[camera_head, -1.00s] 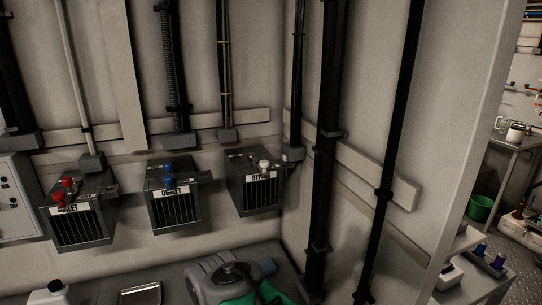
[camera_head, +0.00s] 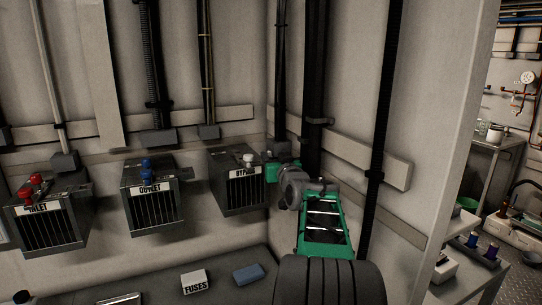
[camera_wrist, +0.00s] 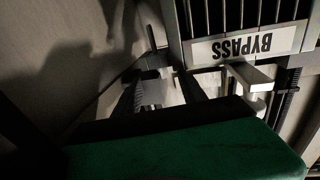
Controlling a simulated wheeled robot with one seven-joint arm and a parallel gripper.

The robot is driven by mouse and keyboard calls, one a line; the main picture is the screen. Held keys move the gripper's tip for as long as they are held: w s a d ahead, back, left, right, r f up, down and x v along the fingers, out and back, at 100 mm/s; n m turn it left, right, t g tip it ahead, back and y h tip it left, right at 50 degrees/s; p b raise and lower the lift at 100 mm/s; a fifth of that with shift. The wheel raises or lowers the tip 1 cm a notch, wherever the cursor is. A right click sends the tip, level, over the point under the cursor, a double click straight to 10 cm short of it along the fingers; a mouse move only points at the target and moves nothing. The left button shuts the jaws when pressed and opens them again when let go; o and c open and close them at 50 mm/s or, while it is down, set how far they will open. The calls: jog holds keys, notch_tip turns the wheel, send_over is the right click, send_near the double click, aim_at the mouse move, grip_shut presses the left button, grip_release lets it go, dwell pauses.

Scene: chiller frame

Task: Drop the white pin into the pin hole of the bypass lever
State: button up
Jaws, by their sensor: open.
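The bypass box (camera_head: 238,188) hangs on the back wall near the corner, and its label is upside down in the wrist view (camera_wrist: 240,47). A small white piece (camera_head: 248,160) stands on top of the box; I cannot tell whether it is the pin or part of the lever. In the wrist view a pale lever-like bar (camera_wrist: 250,76) lies beside the label. The pin hole is not distinguishable. My gripper (camera_wrist: 160,88) is open, with dark fingers apart and a pale surface showing between them. In the head view my green gripper body (camera_head: 283,172) is just right of the box.
The outlet box (camera_head: 153,202) with a blue handle and the inlet box (camera_head: 48,220) with a red handle hang to the left. Black vertical pipes (camera_head: 314,90) stand close behind my arm. A fuses box (camera_head: 195,282) and a blue block (camera_head: 248,274) lie on the shelf below.

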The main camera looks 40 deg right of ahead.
jog(key=x, duration=0.2)
jog(key=shift+w+d, duration=0.2)
jog(key=shift+w, duration=0.15)
jog(key=shift+c, duration=0.3)
grip_shut()
